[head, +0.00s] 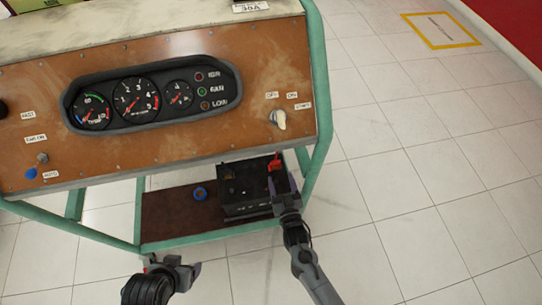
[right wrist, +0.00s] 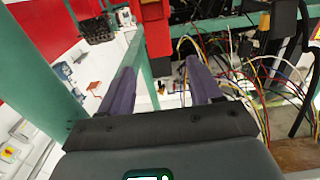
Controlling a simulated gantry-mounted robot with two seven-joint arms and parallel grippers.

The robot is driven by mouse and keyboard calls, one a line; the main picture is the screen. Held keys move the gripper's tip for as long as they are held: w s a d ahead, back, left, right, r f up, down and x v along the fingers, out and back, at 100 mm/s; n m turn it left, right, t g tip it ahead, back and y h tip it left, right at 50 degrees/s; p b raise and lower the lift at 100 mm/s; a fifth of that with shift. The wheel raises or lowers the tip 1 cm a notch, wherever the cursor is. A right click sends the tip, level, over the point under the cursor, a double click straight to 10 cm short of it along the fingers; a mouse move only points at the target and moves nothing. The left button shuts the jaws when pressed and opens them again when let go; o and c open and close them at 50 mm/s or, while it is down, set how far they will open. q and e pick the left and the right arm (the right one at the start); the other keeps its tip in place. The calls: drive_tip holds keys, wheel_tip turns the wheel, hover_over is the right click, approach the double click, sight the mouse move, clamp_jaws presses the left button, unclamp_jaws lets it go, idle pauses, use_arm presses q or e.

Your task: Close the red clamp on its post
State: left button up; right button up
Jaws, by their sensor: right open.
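The red clamp (head: 274,163) is at the right end of the black battery (head: 242,187), on the trainer's lower shelf. My right gripper (head: 281,190) is at the battery's right side, just below the clamp in the head view. In the right wrist view its two fingers (right wrist: 162,82) are apart with nothing held between them. A red block-like part, likely the clamp (right wrist: 155,30), stands ahead of the gap between them. The post under the clamp is hidden. My left gripper (head: 178,268) is low in front of the shelf, away from the battery; its jaw opening is unclear.
The brown gauge panel (head: 225,135) overhangs the shelf (head: 165,215). A green frame post (head: 318,110) rises close on the right. A blue ring-shaped cap (head: 200,194) sits left of the battery. Loose wires (right wrist: 250,80) show in the right wrist view. The tiled floor at right is clear.

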sight(276, 163)
drive_tip(key=w+b, duration=0.1)
drive_tip(key=w, duration=0.1)
drive_tip(key=w+b, duration=0.1)
drive_tip(key=w, duration=0.2)
drive_tip(key=w+a+b, duration=0.1)
drive_tip(key=w+b, duration=0.1)
drive_tip(key=shift+w+f, duration=0.25)
drive_tip(key=shift+w+b, duration=0.3)
drive_tip(key=shift+w, duration=0.05)
use_arm(q)
drive_tip(key=f, duration=0.1)
drive_tip(key=s+f, duration=0.1)
drive_tip(key=f, duration=0.1)
drive_tip(key=s+f, duration=0.1)
drive_tip(key=f, duration=0.1)
drive_tip(key=shift+d+f, duration=0.25)
drive_tip(key=shift+w, duration=0.1)
use_arm(e)
drive_tip(key=shift+w+r, duration=0.1)
drive_tip(key=shift+w, duration=0.05)
use_arm(q)
drive_tip(key=shift+a, duration=0.2)
use_arm(e)
clamp_jaws()
